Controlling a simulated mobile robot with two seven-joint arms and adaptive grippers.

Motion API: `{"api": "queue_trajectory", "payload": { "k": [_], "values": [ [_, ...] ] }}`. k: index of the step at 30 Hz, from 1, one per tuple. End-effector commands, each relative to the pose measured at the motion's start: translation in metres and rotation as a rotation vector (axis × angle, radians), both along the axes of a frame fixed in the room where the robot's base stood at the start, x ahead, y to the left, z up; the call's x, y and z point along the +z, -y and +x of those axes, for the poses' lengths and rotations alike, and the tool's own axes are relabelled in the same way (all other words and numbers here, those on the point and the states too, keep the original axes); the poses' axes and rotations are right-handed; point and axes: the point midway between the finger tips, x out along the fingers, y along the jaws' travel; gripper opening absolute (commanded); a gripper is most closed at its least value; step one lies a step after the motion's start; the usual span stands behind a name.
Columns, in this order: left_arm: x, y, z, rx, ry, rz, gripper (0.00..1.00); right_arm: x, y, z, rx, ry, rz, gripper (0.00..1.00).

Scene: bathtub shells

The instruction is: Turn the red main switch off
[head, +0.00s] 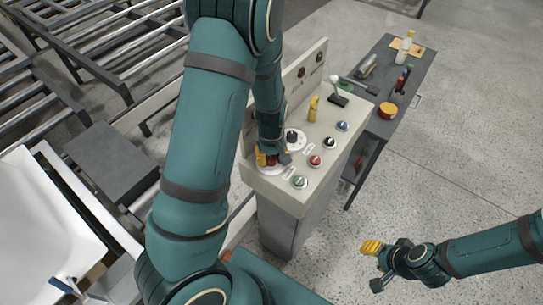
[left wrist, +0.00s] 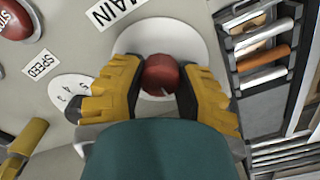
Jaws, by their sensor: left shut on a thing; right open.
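The red main switch (left wrist: 162,76) is a round red knob on a white disc (left wrist: 190,38) next to a "MAIN" label (left wrist: 115,12) in the left wrist view. My left gripper (left wrist: 161,84) has its two yellow fingers closed on either side of the knob. In the head view, my left gripper (head: 268,158) is at the near left corner of the control panel (head: 262,182), and the switch is mostly hidden there. My right gripper (head: 372,262) is open and empty above the floor, to the right of the panel.
The panel also carries a black knob (head: 292,137), a yellow lever (head: 313,109), a black-based lever (head: 337,91) and several coloured buttons. A dark tool bench (head: 395,110) stands behind right. Roller conveyors (head: 110,45) lie at the left. Floor at the right is clear.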

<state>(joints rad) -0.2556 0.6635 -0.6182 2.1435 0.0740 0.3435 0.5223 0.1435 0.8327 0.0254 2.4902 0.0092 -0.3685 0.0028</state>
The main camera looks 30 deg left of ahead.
Motion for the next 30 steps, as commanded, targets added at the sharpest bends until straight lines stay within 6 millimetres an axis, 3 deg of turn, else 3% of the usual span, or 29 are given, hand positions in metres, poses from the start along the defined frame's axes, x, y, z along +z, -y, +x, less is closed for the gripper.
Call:
{"api": "queue_trajectory", "payload": {
  "k": [11,12,14,15,25,30],
  "values": [
    [-0.002,0.002,-0.003,0.005,-0.010,-0.003,0.00,0.000,0.000,0.000,0.000,0.000,0.000,0.47],
    [-0.002,0.002,-0.003,0.004,-0.010,-0.003,0.43,0.000,0.000,0.000,-0.001,0.000,0.000,0.47],
    [-0.002,0.001,-0.003,0.004,-0.009,-0.003,0.64,0.000,0.000,0.000,-0.001,0.000,0.000,0.47],
    [-0.002,0.001,-0.003,0.004,-0.008,-0.003,0.68,0.000,0.000,0.000,-0.001,0.000,0.000,0.47],
    [0.001,0.001,-0.001,0.003,-0.002,-0.001,0.68,0.000,0.000,0.000,-0.001,0.000,0.000,0.47],
    [0.021,0.001,0.000,0.002,0.001,-0.001,0.68,0.000,0.000,0.000,-0.001,0.000,0.000,0.47]
  ]
}}
